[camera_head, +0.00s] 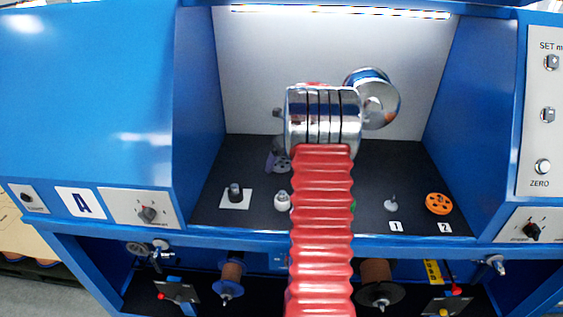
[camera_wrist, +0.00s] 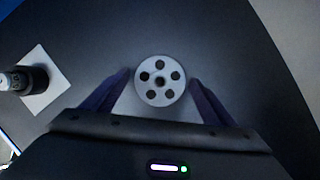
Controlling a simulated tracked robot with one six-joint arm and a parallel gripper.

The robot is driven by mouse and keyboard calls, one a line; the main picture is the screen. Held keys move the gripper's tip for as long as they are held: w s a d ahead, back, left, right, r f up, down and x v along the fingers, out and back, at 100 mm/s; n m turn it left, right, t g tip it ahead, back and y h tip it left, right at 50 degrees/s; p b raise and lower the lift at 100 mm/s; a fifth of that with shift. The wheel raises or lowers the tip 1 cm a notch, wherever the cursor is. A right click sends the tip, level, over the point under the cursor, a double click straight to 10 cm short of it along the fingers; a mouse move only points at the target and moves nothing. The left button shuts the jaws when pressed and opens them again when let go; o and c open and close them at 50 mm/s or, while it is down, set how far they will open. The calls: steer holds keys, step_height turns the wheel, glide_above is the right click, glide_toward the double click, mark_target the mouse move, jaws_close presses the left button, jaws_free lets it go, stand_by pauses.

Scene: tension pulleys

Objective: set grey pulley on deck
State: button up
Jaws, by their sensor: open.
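The grey pulley (camera_wrist: 160,80), a light disc with a ring of round holes and a dark centre, faces my wrist camera. My gripper (camera_wrist: 159,78) is open, with one purple finger on each side of the pulley; a narrow gap shows on both sides. In the head view the pulley (camera_head: 284,164) is small and partly hidden by my arm, beside the purple of my gripper. The black deck (camera_head: 330,222) spreads below. I cannot tell how the pulley is supported or the exact finger depth.
A dark post on a white square (camera_head: 235,193) stands left; it also shows in the wrist view (camera_wrist: 22,78). A silver knob-like part (camera_head: 282,202) stands near my arm. A peg (camera_head: 391,203) is by label 1, an orange pulley (camera_head: 438,203) by label 2. Blue walls flank the deck.

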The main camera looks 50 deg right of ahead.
steer(key=shift+r, duration=0.1)
steer(key=v, duration=1.2)
steer(key=shift+w+a+r, duration=0.1)
steer(key=shift+w+a, duration=0.05)
stand_by(0.4)
steer(key=s+a+r+n, duration=0.1)
steer(key=a+r+n, duration=0.2)
steer(key=a+n, duration=0.5)
steer(key=a+r+n, duration=0.3)
steer(key=a, duration=0.8)
steer(key=s+a+r+n, duration=0.1)
steer(key=a+r+n, duration=0.2)
steer(key=a+n, duration=0.5)
steer(key=s+a+f+n, duration=0.2)
steer(key=s+a+n, duration=0.6)
steer(key=a+n, duration=0.1)
steer(key=s+a+f+n+t, duration=0.1)
steer(key=s+a+n, duration=0.8)
steer(key=a, duration=0.3)
steer(key=shift+f, duration=0.35)
